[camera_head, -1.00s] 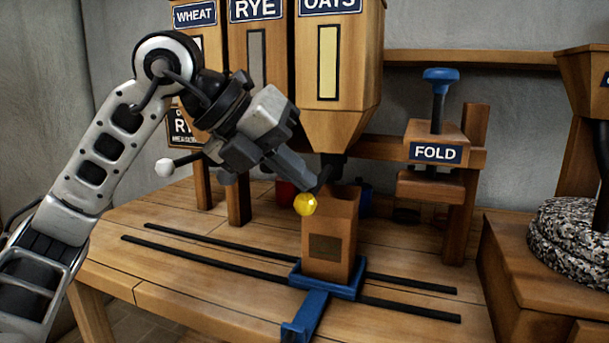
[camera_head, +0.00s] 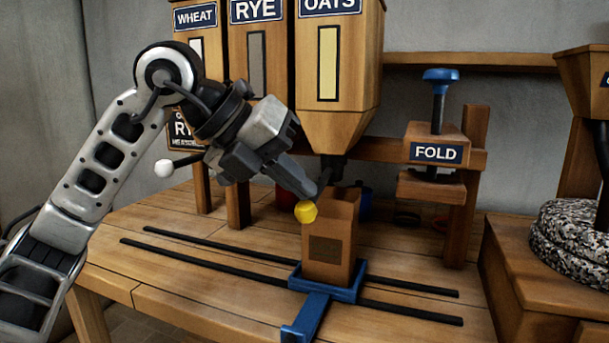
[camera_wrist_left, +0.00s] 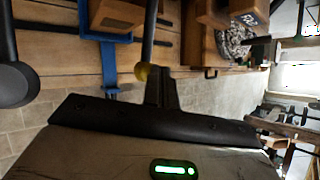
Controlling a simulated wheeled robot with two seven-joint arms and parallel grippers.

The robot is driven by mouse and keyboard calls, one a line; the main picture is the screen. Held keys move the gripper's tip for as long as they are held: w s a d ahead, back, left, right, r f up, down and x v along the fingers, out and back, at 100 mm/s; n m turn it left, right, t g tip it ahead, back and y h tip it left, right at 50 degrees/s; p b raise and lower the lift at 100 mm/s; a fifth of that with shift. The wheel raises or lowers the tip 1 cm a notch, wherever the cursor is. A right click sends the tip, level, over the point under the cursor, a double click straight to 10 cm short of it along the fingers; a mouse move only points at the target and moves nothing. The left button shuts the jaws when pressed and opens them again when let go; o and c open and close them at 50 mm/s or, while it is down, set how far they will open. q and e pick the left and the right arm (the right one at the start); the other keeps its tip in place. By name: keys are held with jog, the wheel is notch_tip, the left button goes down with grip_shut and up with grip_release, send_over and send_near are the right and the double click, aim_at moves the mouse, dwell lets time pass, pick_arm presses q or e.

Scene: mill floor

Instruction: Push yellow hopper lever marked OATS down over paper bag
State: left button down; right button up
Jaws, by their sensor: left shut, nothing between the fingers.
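The OATS hopper (camera_head: 343,90) is the rightmost of the three wooden hoppers, with its dark spout above the open-topped paper bag (camera_head: 328,245). Its lever ends in a yellow knob (camera_head: 306,211) at the bag's upper left edge; the rod is partly hidden behind my fingers. My left gripper (camera_head: 311,194) is shut and empty, its fingertips just above the knob, seemingly touching the lever. In the left wrist view the yellow knob (camera_wrist_left: 142,71) shows beside my finger (camera_wrist_left: 160,88), with the bag (camera_wrist_left: 118,14) beyond. My right gripper is not in view.
The bag stands in a blue carriage (camera_head: 307,313) across two black rails on the wooden table. A FOLD press (camera_head: 437,135) with a blue knob stands to the right. A lever with a white knob (camera_head: 164,168) sits left, near my wrist. A millstone (camera_head: 570,240) is far right.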

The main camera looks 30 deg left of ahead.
pick_arm(q)
jog(key=shift+f+b, duration=0.35)
jog(key=shift+f, duration=0.15)
jog(key=shift+r, duration=0.1)
dwell(0.7)
jog(key=shift+r+p, duration=2.95)
jog(key=shift+p, duration=0.05)
notch_tip(320, 180, up, 5)
jog(key=p, duration=0.5)
